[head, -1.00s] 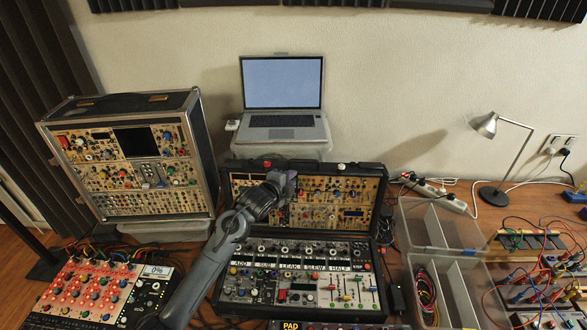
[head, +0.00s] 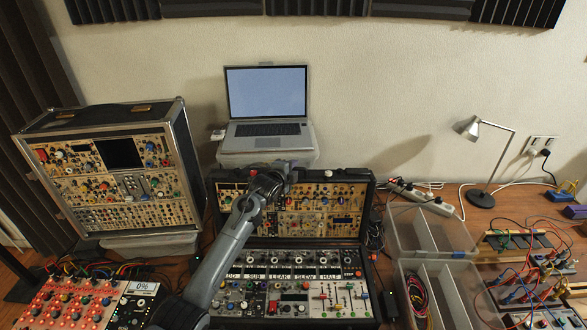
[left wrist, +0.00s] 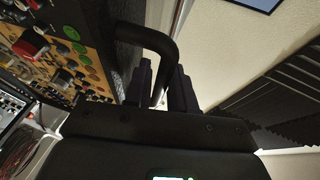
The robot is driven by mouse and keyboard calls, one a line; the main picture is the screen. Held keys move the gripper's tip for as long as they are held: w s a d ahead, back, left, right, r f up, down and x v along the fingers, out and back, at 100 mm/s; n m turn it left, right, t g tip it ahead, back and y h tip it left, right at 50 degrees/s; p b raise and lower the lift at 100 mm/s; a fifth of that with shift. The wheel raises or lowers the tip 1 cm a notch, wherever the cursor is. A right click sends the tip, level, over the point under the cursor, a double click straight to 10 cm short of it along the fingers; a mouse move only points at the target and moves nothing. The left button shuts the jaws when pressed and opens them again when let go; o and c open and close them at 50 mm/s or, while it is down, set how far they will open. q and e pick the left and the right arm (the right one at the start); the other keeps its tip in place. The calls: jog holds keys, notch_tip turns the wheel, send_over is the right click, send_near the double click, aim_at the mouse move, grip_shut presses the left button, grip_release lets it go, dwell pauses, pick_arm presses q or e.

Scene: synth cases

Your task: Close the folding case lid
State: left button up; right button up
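The folding case stands open, its lid (head: 345,200) upright at the back and its base (head: 255,308) of knobs and sliders flat on the table. The lid's inside carries tan synth panels. My left gripper (head: 283,172) is at the lid's top edge, left of its middle, and hides part of it. In the left wrist view, the lid's black handle (left wrist: 145,34) curves out from the case shell and passes between the two dark fingers (left wrist: 162,85). The fingers are apart, with a light gap between them. My right gripper is not in view.
A laptop (head: 266,104) stands on a raised support behind the lid. A large synth case (head: 110,170) stands at left, with a red-panelled unit (head: 75,305) in front. A clear divided box (head: 445,300) and a lamp (head: 468,127) are at right.

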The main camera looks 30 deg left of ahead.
pick_arm(q)
jog(key=shift+w+a+f, duration=0.1)
jog(key=shift+w+f, duration=0.1)
jog(key=shift+w, duration=0.45)
grip_shut()
